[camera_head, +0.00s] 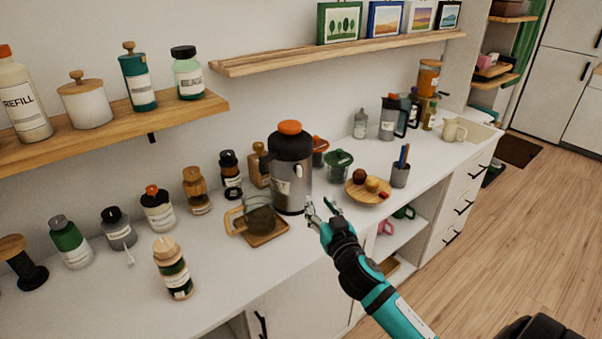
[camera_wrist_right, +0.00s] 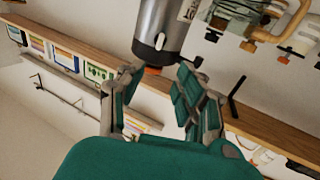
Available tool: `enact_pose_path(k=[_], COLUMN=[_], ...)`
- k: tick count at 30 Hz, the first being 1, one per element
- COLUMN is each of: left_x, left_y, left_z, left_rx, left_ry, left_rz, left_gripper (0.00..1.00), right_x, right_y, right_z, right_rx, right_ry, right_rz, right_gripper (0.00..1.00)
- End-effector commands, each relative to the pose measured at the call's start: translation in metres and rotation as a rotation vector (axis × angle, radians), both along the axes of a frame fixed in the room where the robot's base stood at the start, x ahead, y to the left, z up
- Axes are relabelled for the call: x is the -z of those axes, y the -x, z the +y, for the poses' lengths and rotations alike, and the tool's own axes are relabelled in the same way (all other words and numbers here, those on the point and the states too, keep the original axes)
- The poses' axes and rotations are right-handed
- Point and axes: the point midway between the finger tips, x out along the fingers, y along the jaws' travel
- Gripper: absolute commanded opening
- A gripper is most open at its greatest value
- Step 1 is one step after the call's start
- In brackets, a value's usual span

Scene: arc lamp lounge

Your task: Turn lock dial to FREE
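A steel jug-like vessel (camera_head: 290,185) with a black upper part and an orange top (camera_head: 290,127) stands upright on the white counter. I take the orange top to be the dial, but no FREE mark can be read. My right gripper (camera_head: 323,210) is open and empty, in front and to the right of the vessel, apart from it. The right wrist view is turned over: the steel body (camera_wrist_right: 165,25) is at the top, with a bit of orange (camera_wrist_right: 152,70) below it, beyond the open fingers (camera_wrist_right: 158,88). My left gripper is not in view.
A glass mug on a wooden coaster (camera_head: 268,238) is left of the vessel. A green-lidded jar (camera_head: 338,168) and a wooden plate with small items (camera_head: 362,193) are to the right. Several bottles line the counter's back. A wooden shelf (camera_head: 240,66) runs above.

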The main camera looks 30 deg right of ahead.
Motion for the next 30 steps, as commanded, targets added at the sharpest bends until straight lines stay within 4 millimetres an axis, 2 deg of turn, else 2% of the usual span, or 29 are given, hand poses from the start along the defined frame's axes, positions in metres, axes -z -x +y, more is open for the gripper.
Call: enact_pose_path(k=[12,18,24,30], left_x=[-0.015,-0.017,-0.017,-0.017], left_y=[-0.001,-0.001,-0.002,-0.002], left_z=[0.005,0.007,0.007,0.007], left_rx=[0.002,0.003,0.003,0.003], left_ry=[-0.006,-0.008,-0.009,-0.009], left_rz=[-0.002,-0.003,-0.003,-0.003], left_gripper=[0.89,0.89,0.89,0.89], right_x=[-0.003,-0.002,0.0,0.0], right_y=[-0.089,-0.124,-0.142,-0.147], right_z=[-0.025,-0.035,-0.04,-0.041], right_rx=[0.001,0.002,0.001,-0.001], right_ry=[0.002,0.002,0.001,0.0], right_rz=[0.001,0.001,0.002,0.002], right_gripper=[0.35,0.35,0.35,0.35])
